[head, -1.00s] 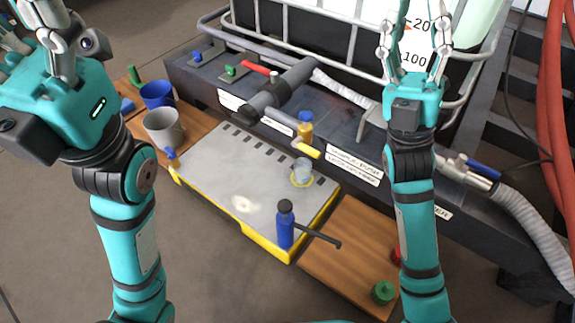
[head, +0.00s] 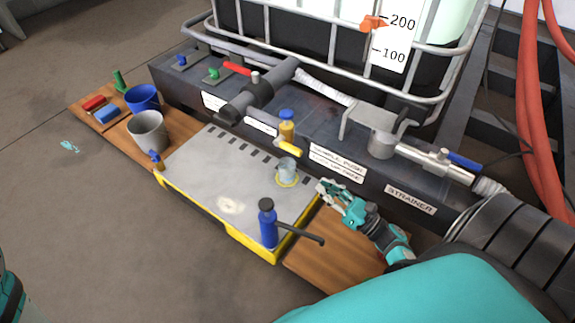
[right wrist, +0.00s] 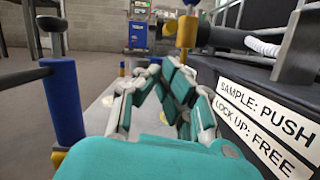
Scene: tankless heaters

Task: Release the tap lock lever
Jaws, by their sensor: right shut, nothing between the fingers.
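The sample tap (head: 287,131) has a brass-yellow body and a blue cap, on the dark ledge in the head view. A yellow bar (head: 290,149) sticks out at its foot; I cannot tell whether this is the lock lever. The tap's brass body also shows in the right wrist view (right wrist: 187,34), beyond my fingers. My right gripper (head: 326,188) is shut and empty, over the tray's right edge, to the right of and below the tap and apart from it. Its fingers show in the right wrist view (right wrist: 165,72). My left gripper is out of view.
A clear cup (head: 287,171) stands in a yellow ring on the grey tray (head: 210,180). A blue bottle (head: 267,228) with a black side arm stands at the tray's front corner. A label (head: 338,162) is right of the tap. Grey (head: 148,131) and blue (head: 142,97) cups stand left.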

